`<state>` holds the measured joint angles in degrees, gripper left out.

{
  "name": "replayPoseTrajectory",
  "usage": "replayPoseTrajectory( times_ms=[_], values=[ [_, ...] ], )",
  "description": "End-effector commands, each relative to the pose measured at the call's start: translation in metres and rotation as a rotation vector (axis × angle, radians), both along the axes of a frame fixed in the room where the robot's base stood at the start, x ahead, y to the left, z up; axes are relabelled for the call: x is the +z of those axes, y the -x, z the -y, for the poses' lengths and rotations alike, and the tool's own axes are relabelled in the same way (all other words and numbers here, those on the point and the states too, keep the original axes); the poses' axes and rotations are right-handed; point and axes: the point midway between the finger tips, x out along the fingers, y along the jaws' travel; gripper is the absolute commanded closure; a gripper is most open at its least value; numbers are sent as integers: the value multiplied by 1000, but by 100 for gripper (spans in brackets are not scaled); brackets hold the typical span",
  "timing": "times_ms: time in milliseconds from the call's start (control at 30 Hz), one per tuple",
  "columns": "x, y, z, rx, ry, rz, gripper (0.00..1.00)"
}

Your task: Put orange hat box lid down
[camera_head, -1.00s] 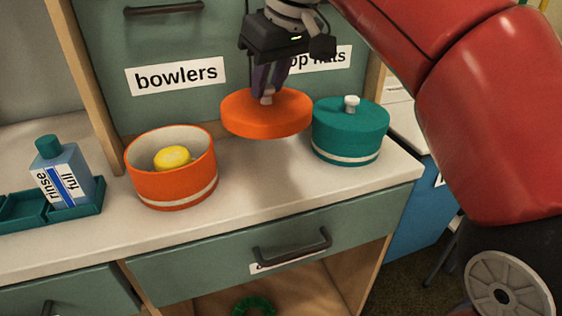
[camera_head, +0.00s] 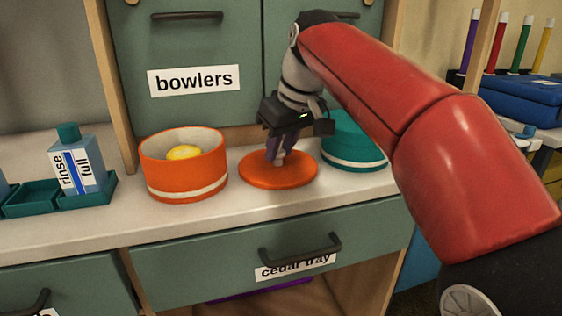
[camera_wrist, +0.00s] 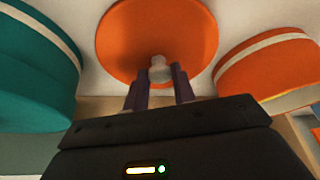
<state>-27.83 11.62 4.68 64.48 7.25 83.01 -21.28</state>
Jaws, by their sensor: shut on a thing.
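The orange hat box lid (camera_head: 257,176) is a flat orange disc with a pale knob, at counter height between the orange box and the teal box. It also shows in the wrist view (camera_wrist: 135,40). My gripper (camera_head: 277,160) is above the lid with its fingers shut on the knob (camera_wrist: 160,71). The lid looks level and on the countertop or very close to it; its underside is hidden. The open orange hat box (camera_head: 185,178) stands to the left of the lid with a yellow thing (camera_head: 184,152) inside.
A teal hat box (camera_head: 352,152) stands close to the lid's right, partly behind my arm. A rinse bottle (camera_head: 78,165) stands in a teal tray (camera_head: 32,197) at the left. The countertop (camera_head: 225,217) is clear in front of the lid. A drawer handle (camera_head: 300,250) sticks out below.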

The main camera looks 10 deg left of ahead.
Motion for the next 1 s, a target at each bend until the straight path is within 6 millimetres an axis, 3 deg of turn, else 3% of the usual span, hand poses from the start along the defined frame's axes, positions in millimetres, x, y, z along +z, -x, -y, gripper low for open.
replayPoseTrajectory(
  times_ms=[400, 433, 600, 867, 1000],
  values=[
    [-7, 0, 0, 1, -1, 1, 96],
    [-7, 0, 0, 1, -1, 1, 73],
    [-6, 0, 0, 1, -1, 1, 52],
    [-5, 0, 0, 1, -1, 1, 52],
    [6, 1, 2, 0, -1, 2, 52]
  ],
)
